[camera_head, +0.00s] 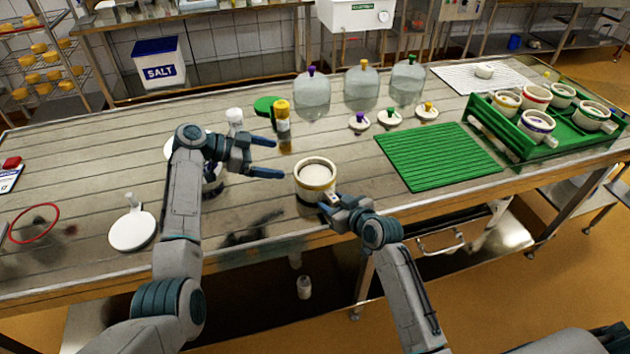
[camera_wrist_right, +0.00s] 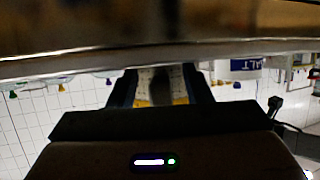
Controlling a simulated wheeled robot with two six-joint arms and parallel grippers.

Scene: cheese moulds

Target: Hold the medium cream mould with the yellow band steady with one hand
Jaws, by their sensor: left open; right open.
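The medium cream mould with the yellow band (camera_head: 301,189) stands upright near the table's front edge, with white filling in its top. My right gripper (camera_head: 329,204) is open at the mould's front right side. In the right wrist view, a cream and yellow surface (camera_wrist_right: 180,99) shows between the right gripper's two dark fingers (camera_wrist_right: 160,88); contact cannot be told. My left gripper (camera_head: 268,158) is open and empty, left of the mould, with its fingers pointing toward it and apart from it.
A yellow-topped bottle (camera_head: 283,130) stands behind the left gripper. A green ribbed mat (camera_head: 438,157) lies to the right, with a green tray (camera_head: 545,152) of banded moulds beyond. Glass domes (camera_head: 361,90) stand behind. A white round lid (camera_head: 132,230) lies at left.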

